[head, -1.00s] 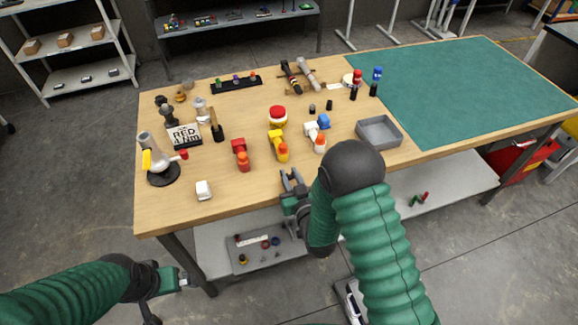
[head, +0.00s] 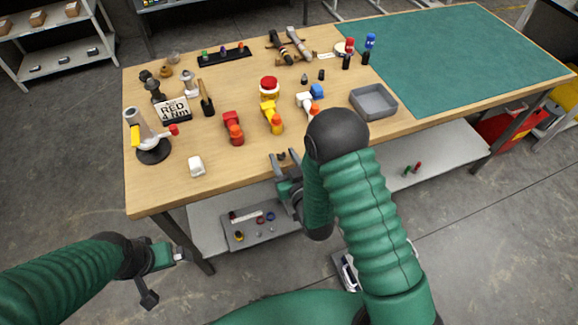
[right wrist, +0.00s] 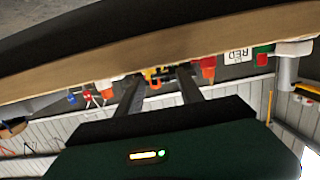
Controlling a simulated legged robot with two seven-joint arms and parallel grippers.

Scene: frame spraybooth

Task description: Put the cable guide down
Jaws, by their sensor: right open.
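I cannot tell which thing is the cable guide. A small white block (head: 197,166) lies on the bench near its front left edge, apart from both grippers. My right gripper (head: 282,156) is open at the bench's front edge, right of the white block. In the right wrist view the two fingers (right wrist: 158,78) stand apart, with small dark and coloured things showing between or behind them; whether anything is between them is unclear. My left gripper (head: 182,256) is low in front of the bench, away from everything on it; its jaws are too small to read.
Red (head: 233,128), yellow (head: 271,117) and white (head: 309,103) tools stand behind my right gripper. A grey tray (head: 373,102) is to their right. The green mat (head: 450,65) is clear.

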